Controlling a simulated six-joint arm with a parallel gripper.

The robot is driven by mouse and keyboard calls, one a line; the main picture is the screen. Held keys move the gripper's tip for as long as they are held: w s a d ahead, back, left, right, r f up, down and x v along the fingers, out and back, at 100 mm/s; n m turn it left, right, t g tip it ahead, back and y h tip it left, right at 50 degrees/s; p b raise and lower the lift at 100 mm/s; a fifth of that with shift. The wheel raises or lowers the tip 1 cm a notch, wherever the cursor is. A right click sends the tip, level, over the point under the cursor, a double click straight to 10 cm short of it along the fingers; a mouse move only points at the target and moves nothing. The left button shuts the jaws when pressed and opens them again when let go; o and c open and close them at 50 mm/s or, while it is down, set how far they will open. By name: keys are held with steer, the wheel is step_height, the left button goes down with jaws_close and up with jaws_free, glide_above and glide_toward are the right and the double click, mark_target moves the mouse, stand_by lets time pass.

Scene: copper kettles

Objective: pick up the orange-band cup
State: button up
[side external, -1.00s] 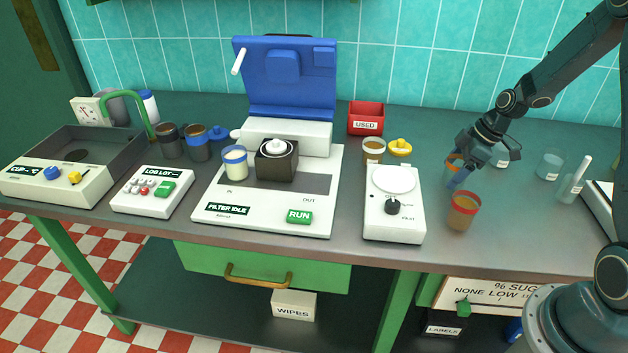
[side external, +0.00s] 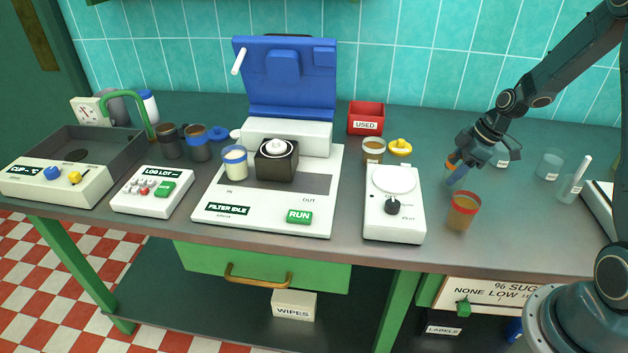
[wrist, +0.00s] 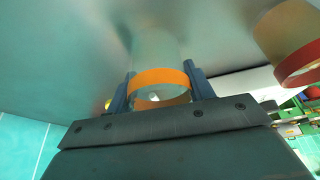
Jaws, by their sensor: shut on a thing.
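The orange-band cup (wrist: 158,52) is a clear cup with an orange band near its rim. In the side external view the cup (side external: 448,174) is at the right part of the counter, partly hidden by my gripper. My gripper (side external: 456,172) reaches it from above and behind. In the wrist view my gripper (wrist: 161,82) has one blue finger on each side of the cup at the band, shut on it. The cup looks upright, and its base appears at or very near the counter top; I cannot tell whether it touches.
A red-rimmed cup (side external: 462,212) with amber contents stands close in front. A white device with a round plate (side external: 393,205) is to the left. A clear beaker (side external: 549,165) and a cup with a white stick (side external: 572,187) stand to the right. Counter between them is bare.

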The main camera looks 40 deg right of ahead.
steer(key=shift+r, duration=0.1)
step_height(320, 180, up, 20)
stand_by(0.6)
stand_by(0.5)
